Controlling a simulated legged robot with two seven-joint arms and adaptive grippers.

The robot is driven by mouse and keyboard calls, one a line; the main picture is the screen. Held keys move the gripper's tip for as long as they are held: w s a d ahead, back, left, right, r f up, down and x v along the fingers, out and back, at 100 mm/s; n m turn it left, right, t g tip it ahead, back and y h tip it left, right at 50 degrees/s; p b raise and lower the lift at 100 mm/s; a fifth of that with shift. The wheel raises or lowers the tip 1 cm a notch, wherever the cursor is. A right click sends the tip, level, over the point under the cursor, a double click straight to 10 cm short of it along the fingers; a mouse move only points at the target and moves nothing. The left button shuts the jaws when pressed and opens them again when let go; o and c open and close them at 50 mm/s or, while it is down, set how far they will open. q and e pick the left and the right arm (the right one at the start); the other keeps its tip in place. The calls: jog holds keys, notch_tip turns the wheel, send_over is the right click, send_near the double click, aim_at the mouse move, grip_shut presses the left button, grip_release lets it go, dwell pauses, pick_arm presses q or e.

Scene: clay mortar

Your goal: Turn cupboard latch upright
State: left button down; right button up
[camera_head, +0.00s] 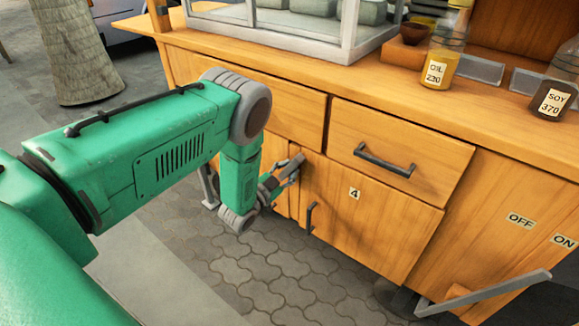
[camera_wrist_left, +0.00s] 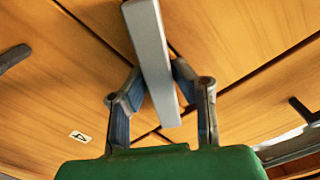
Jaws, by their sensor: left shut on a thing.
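The cupboard latch is a flat grey bar (camera_wrist_left: 150,50) in the left wrist view, over the seams between wooden panels. My left gripper (camera_wrist_left: 157,82) is shut on it, with one finger on each side of the bar. In the head view the latch (camera_head: 298,160) shows small and tilted near the top left corner of the door marked 4 (camera_head: 375,215). My left gripper (camera_head: 281,178) is at the latch there and partly covers it. My right gripper is not in view.
A drawer with a dark handle (camera_head: 384,160) is above door 4, which has its own dark handle (camera_head: 310,217). Oil (camera_head: 440,65) and soy (camera_head: 553,95) bottles stand on the counter. A grey bar (camera_head: 485,293) juts out at lower right. Paving left of the cupboard is open.

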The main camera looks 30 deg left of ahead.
pick_arm(q)
jog(key=n, duration=0.3)
jog(key=shift+s+a+f+n+p, duration=0.25)
jog(key=shift+f+n+p, duration=0.05)
jog(key=shift+p, duration=0.1)
jog(key=shift+d+n, duration=0.1)
jog(key=shift+n, duration=1.1)
jog(key=shift+f, duration=0.1)
jog(key=c, duration=1.4)
grip_release()
jog(key=shift+o, duration=0.2)
jog(key=shift+w, duration=0.1)
jog(key=s+a, duration=0.1)
jog(key=s, duration=1.1)
